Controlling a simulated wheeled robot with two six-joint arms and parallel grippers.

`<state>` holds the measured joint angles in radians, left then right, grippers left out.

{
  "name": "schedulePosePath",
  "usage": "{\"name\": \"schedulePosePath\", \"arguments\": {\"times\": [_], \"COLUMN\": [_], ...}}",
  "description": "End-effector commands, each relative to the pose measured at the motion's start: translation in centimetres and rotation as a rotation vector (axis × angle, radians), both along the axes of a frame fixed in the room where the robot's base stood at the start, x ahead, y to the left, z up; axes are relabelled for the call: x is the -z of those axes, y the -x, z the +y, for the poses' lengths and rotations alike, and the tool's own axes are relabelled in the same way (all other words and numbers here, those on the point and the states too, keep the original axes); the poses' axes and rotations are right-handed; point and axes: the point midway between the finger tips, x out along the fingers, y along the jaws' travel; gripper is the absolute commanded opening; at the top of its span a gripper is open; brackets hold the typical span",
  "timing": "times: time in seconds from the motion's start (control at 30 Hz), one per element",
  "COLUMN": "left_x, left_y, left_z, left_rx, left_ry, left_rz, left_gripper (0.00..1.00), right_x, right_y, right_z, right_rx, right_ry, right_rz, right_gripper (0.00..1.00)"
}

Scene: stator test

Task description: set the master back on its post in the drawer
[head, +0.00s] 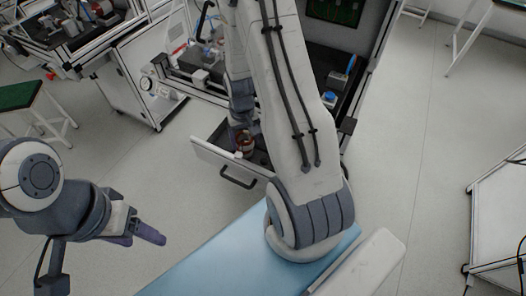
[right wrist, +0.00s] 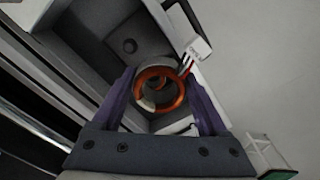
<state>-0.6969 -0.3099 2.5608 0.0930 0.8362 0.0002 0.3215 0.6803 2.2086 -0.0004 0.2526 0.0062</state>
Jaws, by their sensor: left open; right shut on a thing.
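The master, a ring-shaped stator with orange-copper windings (right wrist: 160,88), sits between the purple fingers of my right gripper (right wrist: 158,80), which is shut on it. Red and dark wires run from it to a white connector (right wrist: 196,50). In the head view the master (head: 247,147) is small and low in or over the open drawer (head: 222,162), partly hidden by my right arm. My left gripper (head: 148,236) is open and empty, away from the drawer.
The drawer's black handle (head: 238,178) faces me. A workbench (head: 310,65) with a blue item (head: 342,75) on it stands above the drawer. A light blue surface (head: 215,255) lies in front. The floor to the left of the drawer is clear.

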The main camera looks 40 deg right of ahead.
Motion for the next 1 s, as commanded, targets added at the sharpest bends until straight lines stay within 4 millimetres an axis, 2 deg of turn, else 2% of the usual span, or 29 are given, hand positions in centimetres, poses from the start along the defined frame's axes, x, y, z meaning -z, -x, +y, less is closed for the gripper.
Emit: {"name": "schedulePosePath", "arguments": {"times": [0.03, 0.2, 0.33, 0.63, 1.0], "left_x": [2.4, 4.3, 5.1, 5.9, 8.8], "left_y": [0.0, 0.0, 0.0, 0.0, 0.0], "left_z": [0.0, 0.0, 0.0, 0.0, 0.0], "left_rx": [0.000, 0.001, 0.001, 0.001, 0.001], "left_ry": [0.000, 0.001, 0.001, 0.001, 0.001], "left_rz": [0.000, -0.001, -0.001, -0.001, -0.001], "left_gripper": [0.62, 0.62, 0.62, 0.62, 0.62], "right_x": [2.4, 4.5, 5.8, 6.9, 10.1], "right_y": [0.5, 1.9, 2.1, 2.2, 2.1], "right_z": [-2.1, -5.9, -6.3, -6.5, -6.4], "right_rx": [0.062, 0.181, 0.192, 0.197, 0.196], "right_ry": [0.000, 0.000, 0.000, 0.000, 0.000], "right_rz": [-0.001, 0.000, -0.001, -0.001, -0.001], "right_gripper": [0.00, 0.00, 0.00, 0.00, 0.00]}}
